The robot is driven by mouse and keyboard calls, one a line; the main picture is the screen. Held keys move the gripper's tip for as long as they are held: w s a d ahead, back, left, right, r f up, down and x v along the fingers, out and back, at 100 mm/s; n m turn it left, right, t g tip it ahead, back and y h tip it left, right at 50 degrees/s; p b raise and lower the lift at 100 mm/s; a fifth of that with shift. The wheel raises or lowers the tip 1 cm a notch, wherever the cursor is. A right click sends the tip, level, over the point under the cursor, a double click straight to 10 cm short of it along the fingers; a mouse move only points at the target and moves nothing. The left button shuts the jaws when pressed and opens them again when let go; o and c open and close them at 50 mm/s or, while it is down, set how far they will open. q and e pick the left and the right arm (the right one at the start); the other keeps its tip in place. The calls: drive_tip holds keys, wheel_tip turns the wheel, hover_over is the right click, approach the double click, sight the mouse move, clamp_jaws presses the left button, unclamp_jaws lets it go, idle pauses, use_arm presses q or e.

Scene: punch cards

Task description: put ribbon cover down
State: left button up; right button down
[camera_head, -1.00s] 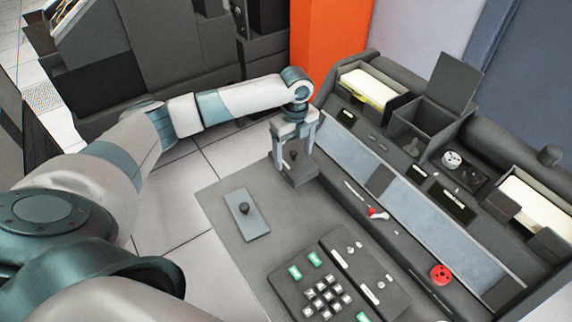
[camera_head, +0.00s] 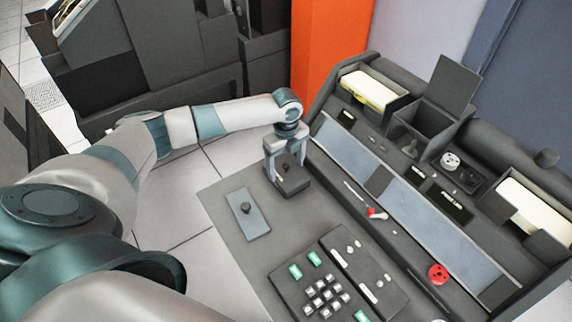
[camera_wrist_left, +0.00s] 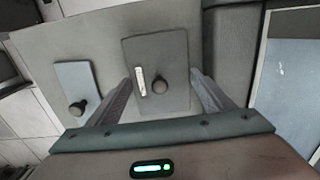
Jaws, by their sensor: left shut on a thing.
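The dark grey ribbon cover (camera_head: 292,188) has a black knob on top. My left gripper (camera_head: 286,174) is shut on it, with one finger at each side and the knob between them. In the left wrist view the cover (camera_wrist_left: 172,55) shows as a flat dark plate with a white strip beside the knob, and the gripper (camera_wrist_left: 162,82) spans its width. The cover is at the far left end of the grey desk surface (camera_head: 225,200); whether it touches the desk is unclear. My right gripper is not in view.
A blue-grey plate with a black knob (camera_head: 247,222) lies close to the left of the cover. A keypad (camera_head: 322,296) is nearer. The card track (camera_head: 410,215) and open card trays run along the right. Bare desk lies between plate and keypad.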

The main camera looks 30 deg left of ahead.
use_arm(q)
drive_tip(key=shift+f, duration=0.25)
drive_tip(key=o, duration=1)
drive_tip(key=shift+o, duration=0.5)
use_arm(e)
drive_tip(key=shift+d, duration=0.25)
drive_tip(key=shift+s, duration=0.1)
